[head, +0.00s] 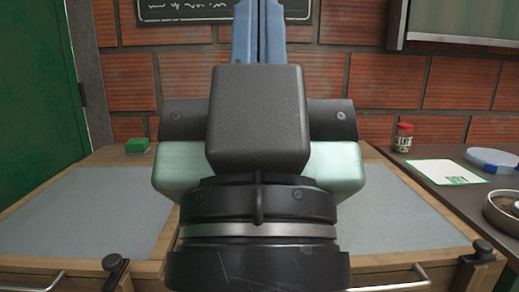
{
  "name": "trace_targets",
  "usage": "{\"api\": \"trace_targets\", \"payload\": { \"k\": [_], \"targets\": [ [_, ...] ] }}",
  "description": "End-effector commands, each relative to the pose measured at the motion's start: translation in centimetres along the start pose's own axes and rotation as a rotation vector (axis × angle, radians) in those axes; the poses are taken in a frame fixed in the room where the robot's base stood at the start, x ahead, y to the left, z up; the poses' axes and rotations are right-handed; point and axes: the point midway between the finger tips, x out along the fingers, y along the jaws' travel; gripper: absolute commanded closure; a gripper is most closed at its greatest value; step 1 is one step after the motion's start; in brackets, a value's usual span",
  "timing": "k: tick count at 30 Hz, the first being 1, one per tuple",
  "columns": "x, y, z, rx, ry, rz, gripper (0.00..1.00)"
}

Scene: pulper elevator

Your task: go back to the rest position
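My gripper (258,30) points up and away in the middle of the head view. Its two blue fingers stand side by side, close together, and look shut. The top of the fingers runs out of the picture, so I cannot see the very tips or anything at them. The dark block on my wrist hides the lower part of the fingers. My pale green and black hand stands in front of the middle of the wooden bench (143,266).
Grey panels (85,225) on the bench are bare at left and right. A green block (137,146) sits at the back left.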

Motion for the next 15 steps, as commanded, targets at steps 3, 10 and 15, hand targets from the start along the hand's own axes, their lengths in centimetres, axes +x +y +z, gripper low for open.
{"api": "trace_targets", "payload": {
  "k": [3,10,15],
  "targets": [
    [3.8,0.0,-3.5,-0.001,-0.001,0.0,1.0],
    [9.0,0.0,-8.4,-0.002,-0.002,0.0,1.0],
    [12.8,0.0,-12.0,-0.002,-0.002,-0.001,1.0]
  ]
}}
